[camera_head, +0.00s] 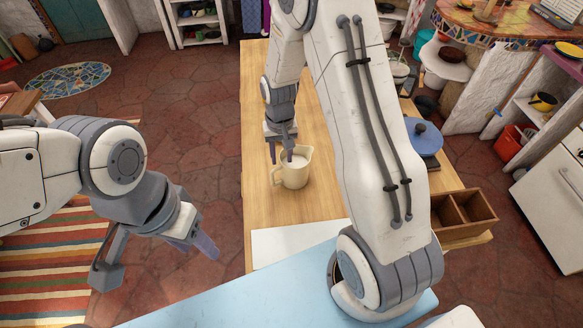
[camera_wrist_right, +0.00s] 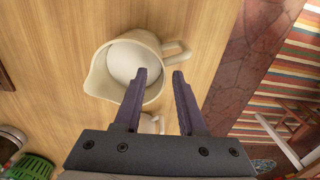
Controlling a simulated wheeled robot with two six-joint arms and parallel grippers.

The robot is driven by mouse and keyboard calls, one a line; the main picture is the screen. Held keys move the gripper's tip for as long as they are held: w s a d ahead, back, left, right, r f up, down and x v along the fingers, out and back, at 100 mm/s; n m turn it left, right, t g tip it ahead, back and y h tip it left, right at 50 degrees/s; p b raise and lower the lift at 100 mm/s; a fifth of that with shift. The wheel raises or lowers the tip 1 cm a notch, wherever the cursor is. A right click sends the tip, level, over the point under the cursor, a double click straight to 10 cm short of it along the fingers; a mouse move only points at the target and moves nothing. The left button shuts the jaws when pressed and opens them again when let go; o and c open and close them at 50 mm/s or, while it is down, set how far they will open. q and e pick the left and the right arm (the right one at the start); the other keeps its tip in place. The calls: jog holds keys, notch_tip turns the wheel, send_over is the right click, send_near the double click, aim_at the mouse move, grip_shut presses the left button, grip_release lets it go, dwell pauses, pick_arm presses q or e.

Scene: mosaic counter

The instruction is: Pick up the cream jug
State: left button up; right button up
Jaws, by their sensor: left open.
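The cream jug (camera_head: 295,176) stands upright on the wooden counter, its handle to the left and something white inside. My right gripper (camera_head: 281,152) is over the jug on its handle side. The right wrist view shows the jug (camera_wrist_right: 97,80) from above; one finger of the right gripper (camera_wrist_right: 160,74) overlaps its opening and the other is outside the rim by the handle. The fingers are apart; contact cannot be told. My left gripper (camera_head: 155,262) is open and empty, left of the counter and over the floor.
A wooden divided box (camera_head: 462,214) and a blue-lidded pot (camera_head: 425,138) are right of my right arm. A white board (camera_head: 285,243) and a light blue surface (camera_head: 235,300) are nearer. A small pale thing (camera_wrist_right: 152,124) is partly hidden behind the fingers.

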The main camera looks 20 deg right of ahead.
aim_at(281, 169)
jog(key=f+p, duration=0.1)
jog(key=f, duration=0.1)
jog(key=f+p, duration=0.1)
jog(key=f, duration=0.2)
jog(key=shift+s+a+p, duration=0.1)
jog(key=shift+a+p, duration=0.1)
jog(key=shift+p, duration=0.1)
jog(key=shift+f, duration=0.3)
grip_shut()
dwell(1.0)
